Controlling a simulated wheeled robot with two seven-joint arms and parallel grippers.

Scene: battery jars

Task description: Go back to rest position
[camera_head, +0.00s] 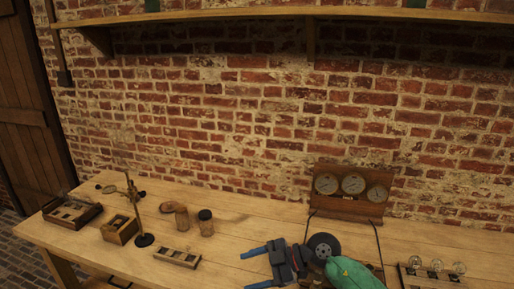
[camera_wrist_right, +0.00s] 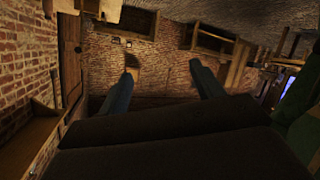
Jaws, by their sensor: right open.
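My right gripper (camera_head: 252,268) is at the lower middle of the head view, its green arm coming in from the bottom right. Its two blue fingers point left and stand apart with nothing between them. In the right wrist view the same gripper (camera_wrist_right: 163,88) shows its two fingers spread and empty, facing the room. It appears over the table's front part; its exact height above the wood cannot be told. My left gripper is not in view. Two jars (camera_head: 206,222) (camera_head: 182,217) stand on the wooden table (camera_head: 240,225) behind and left of the right gripper.
A gauge box (camera_head: 350,205) with three dials stands behind my arm, cables hanging from it. A slotted wooden block (camera_head: 178,257), a dark stand (camera_head: 143,239), a small crate (camera_head: 119,229) and a tray (camera_head: 72,212) occupy the left. Bulbs on a rack (camera_head: 436,270) are at right. A brick wall (camera_head: 240,120) closes the back.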

